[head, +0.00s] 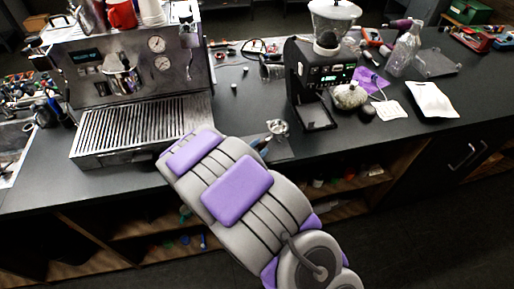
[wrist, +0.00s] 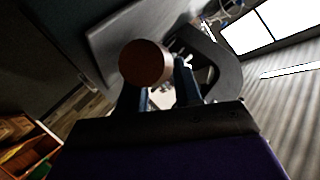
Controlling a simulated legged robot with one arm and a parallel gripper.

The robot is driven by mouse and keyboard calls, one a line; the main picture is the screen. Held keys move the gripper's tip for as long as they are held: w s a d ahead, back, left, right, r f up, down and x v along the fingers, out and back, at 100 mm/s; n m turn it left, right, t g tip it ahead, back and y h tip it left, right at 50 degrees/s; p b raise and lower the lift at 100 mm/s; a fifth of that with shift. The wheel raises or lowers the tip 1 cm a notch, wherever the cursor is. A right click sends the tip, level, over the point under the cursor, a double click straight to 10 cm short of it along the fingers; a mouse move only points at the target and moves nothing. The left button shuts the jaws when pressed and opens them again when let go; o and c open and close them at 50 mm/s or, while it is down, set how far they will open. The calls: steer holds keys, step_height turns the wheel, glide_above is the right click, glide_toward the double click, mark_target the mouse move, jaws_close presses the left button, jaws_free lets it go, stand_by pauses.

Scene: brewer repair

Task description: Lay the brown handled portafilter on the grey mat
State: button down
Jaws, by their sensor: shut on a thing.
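The brown handled portafilter shows its round brown handle end (wrist: 146,62) in the wrist view. My gripper (wrist: 160,84) is shut on this handle, with one blue finger on each side. In the head view the portafilter's metal head (head: 278,127) shows just past the end of my arm, over the front part of the counter. My arm hides the handle and most of the gripper there. A lighter grey patch, apparently the grey mat (head: 283,150), lies at the counter's front edge beside my arm. It also seems to show in the wrist view (wrist: 112,38). Whether the portafilter touches it, I cannot tell.
The espresso machine (head: 135,65) with its slatted drip tray (head: 143,127) stands at left. A black grinder (head: 318,80) stands behind the portafilter head. A purple cloth (head: 372,82), a clear bottle (head: 403,52) and a white bag (head: 433,100) lie or stand at right. Open shelves are below.

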steer(key=shift+d+f, duration=0.1)
steer(key=shift+d, duration=0.4)
steer(key=c, duration=1.1)
jaws_free()
steer(key=shift+a, duration=0.1)
steer(key=shift+c, duration=0.2)
steer(key=o, duration=0.4)
steer(key=shift+a, duration=0.35)
steer(key=shift+o, duration=0.3)
steer(key=shift+d+f, duration=0.1)
steer(key=shift+d, duration=0.15)
steer(key=shift+s, duration=0.1)
steer(key=p+v, duration=0.3)
steer(key=v, duration=1.4)
steer(key=shift+a, duration=0.25)
